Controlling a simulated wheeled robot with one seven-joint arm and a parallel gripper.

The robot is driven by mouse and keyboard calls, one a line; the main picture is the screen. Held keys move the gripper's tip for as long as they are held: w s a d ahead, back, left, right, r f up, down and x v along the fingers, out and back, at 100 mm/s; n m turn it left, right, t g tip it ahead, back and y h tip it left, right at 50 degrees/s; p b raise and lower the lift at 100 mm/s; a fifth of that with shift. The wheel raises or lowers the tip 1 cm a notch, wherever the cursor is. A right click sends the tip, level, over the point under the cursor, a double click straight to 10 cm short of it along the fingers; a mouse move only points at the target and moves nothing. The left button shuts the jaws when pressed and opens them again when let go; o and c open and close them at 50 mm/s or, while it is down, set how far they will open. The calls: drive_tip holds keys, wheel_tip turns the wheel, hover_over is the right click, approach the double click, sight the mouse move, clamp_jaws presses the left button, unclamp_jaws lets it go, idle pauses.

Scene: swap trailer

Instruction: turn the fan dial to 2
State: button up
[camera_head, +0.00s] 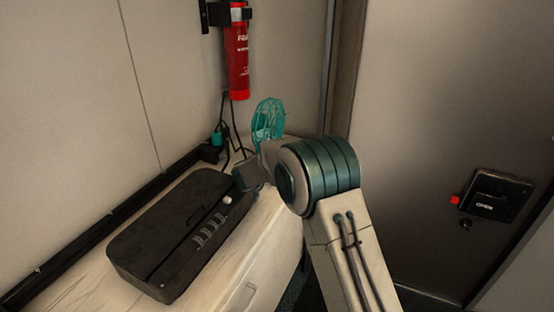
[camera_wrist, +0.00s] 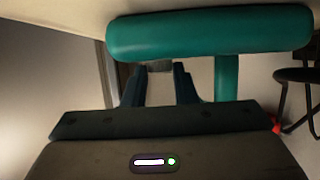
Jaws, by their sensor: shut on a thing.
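The teal fan (camera_head: 268,118) stands at the far end of the counter, its lower part hidden behind my arm. In the wrist view, which looks upside down, a rounded teal bar of the fan (camera_wrist: 210,35) crosses the top, with a teal post (camera_wrist: 226,78) running down from it. My gripper (camera_wrist: 160,70) is at the fan, its two dark fingers close around a small dark piece, apparently the fan dial (camera_wrist: 160,66). The dial's numbers and pointer cannot be read. The fan head is hidden behind my gripper body in the wrist view.
A black case (camera_head: 165,235) lies on the counter (camera_head: 255,250), left of my arm. A red fire extinguisher (camera_head: 237,55) hangs on the wall behind. Dark cables (camera_head: 232,125) hang beside the fan. A door with a black latch (camera_head: 495,195) is at the right.

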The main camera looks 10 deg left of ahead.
drive_tip(key=shift+f, duration=0.1)
drive_tip(key=o, duration=1)
drive_tip(key=y+b, duration=0.1)
drive_tip(key=b, duration=0.2)
drive_tip(key=shift+d+f+n, duration=0.1)
drive_tip(key=shift+f+n, duration=0.1)
drive_tip(key=shift+n, duration=0.2)
drive_tip(key=n+y+b, duration=0.1)
drive_tip(key=b, duration=0.3)
drive_tip(key=n+y+b, duration=0.1)
drive_tip(key=b, duration=0.3)
drive_tip(key=shift+d+t+y, duration=0.3)
drive_tip(key=shift+y, duration=0.1)
drive_tip(key=n+y+b, duration=0.1)
drive_tip(key=b, duration=0.2)
drive_tip(key=shift+d, duration=0.15)
